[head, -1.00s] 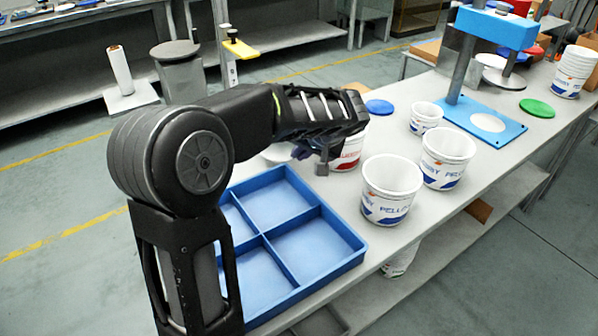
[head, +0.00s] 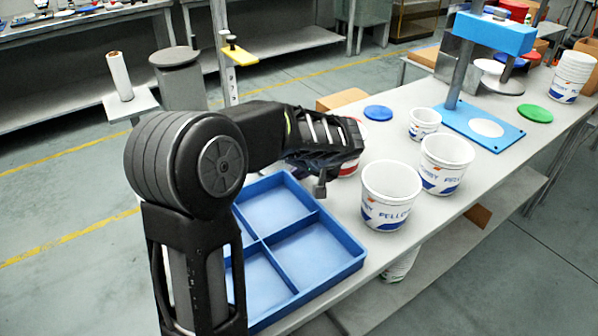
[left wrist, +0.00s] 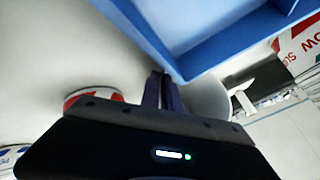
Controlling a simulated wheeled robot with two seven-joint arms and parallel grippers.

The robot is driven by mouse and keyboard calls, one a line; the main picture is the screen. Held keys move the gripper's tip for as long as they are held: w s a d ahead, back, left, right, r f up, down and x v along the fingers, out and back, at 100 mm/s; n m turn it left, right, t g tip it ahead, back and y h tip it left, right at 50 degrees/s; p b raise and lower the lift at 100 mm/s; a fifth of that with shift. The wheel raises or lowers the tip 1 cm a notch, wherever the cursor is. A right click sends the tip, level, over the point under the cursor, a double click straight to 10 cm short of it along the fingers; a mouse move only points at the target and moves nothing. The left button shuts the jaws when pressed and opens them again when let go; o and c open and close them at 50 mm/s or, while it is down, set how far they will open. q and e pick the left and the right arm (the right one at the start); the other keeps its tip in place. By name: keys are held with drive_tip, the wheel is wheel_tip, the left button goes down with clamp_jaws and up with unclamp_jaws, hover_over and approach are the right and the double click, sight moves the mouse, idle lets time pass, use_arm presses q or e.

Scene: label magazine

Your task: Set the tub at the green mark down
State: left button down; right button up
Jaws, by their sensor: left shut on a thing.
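A red-labelled white tub (head: 349,168) stands behind the hand, apart from the fingers. Blue-labelled tubs (head: 388,205) (head: 442,172) (head: 422,131) stand to the right. A green disc (head: 536,114) lies at the far right. My right gripper is not in view.
The blue divided tray (head: 358,257) fills the near table end. A blue press frame (head: 502,136) and a blue disc (head: 378,113) lie farther back. Stacked tubs (head: 570,80) stand at the far right. Bare table shows between the tray and the tubs.

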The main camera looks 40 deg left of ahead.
use_arm(q)
drive_tip(key=shift+f, duration=0.2)
drive_tip(key=c, duration=1.9)
unclamp_jaws()
drive_tip(key=shift+r, duration=0.1)
drive_tip(key=shift+r, duration=0.2)
drive_tip(key=v, duration=1.2)
